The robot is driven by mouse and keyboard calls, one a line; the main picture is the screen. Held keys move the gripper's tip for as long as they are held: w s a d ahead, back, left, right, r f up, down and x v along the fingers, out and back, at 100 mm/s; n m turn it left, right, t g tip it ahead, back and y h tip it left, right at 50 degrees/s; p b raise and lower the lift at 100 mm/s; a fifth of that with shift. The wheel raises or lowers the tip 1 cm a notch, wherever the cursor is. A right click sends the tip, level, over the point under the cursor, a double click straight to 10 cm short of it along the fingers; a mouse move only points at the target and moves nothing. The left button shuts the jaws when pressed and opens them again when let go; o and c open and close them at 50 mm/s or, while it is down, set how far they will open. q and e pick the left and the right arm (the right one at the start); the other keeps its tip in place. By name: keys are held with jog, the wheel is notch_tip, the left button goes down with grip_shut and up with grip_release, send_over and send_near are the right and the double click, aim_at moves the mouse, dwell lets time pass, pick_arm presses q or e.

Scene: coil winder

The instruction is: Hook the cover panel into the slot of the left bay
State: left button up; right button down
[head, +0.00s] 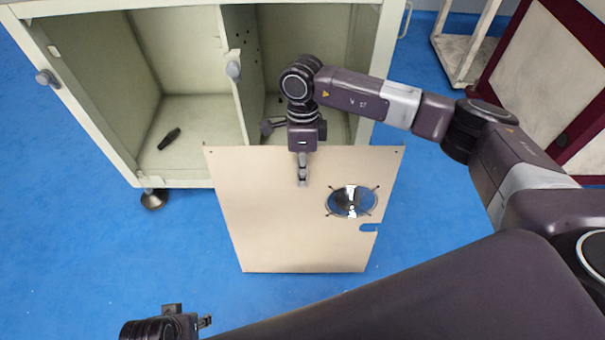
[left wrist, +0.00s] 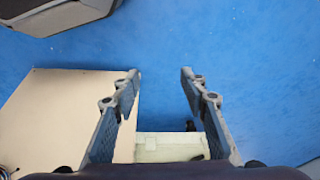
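The cover panel (head: 270,215) is a flat beige sheet with a round window and a small edge notch. In the head view it hangs in front of the cabinet's right part. My right gripper (head: 303,180) is at the panel's upper edge, with a finger in front of the sheet; it appears shut on that edge. The left bay (head: 195,115) is open and its slot cannot be made out. My left gripper (head: 205,322) is low in the head view, apart from the panel. In the left wrist view its fingers (left wrist: 160,90) are spread and empty, and part of the panel (left wrist: 50,120) shows.
A small black object (head: 169,139) lies on the left bay floor. A white rack (head: 465,55) and a dark red-framed panel (head: 550,70) stand right. Blue floor is clear at left.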

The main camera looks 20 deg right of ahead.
jog(key=shift+s+a+r, duration=0.1)
jog(key=shift+r, duration=0.25)
pick_arm(q)
jog(key=shift+p+x, duration=0.45)
jog(key=shift+x, duration=0.9)
pick_arm(e)
jog(key=shift+s+r, duration=0.15)
jog(key=shift+r, duration=0.05)
